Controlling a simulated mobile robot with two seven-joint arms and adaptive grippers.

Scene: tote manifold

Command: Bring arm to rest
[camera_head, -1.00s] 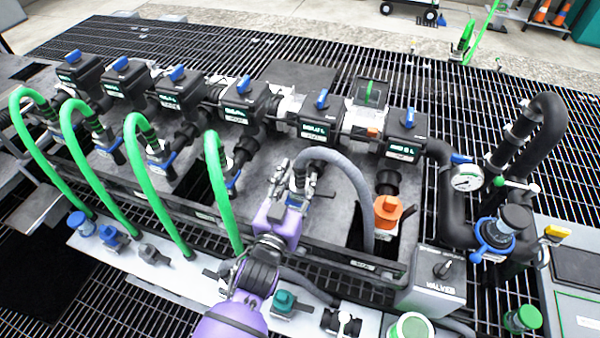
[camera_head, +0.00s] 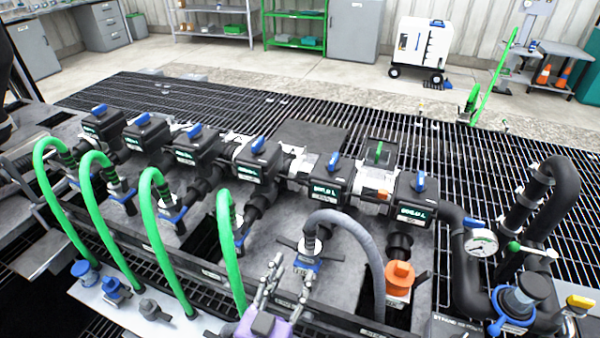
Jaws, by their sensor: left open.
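My left gripper (camera_head: 268,290) shows at the bottom middle of the head view, with a purple body and grey fingers. Its fingers are apart and nothing shows between them. It is just in front of the grey hose (camera_head: 352,229), whose blue-collared end (camera_head: 307,263) is at a manifold port. I cannot tell whether the fingers touch anything. Most of the left arm is below the picture. My right gripper is not in view.
The manifold carries several black meters (camera_head: 256,160) with blue handles. Several green hoses (camera_head: 157,230) arch at the left. An orange cap (camera_head: 400,278) and a pressure gauge (camera_head: 481,242) are at the right. A white cart (camera_head: 419,47) stands far back on open floor.

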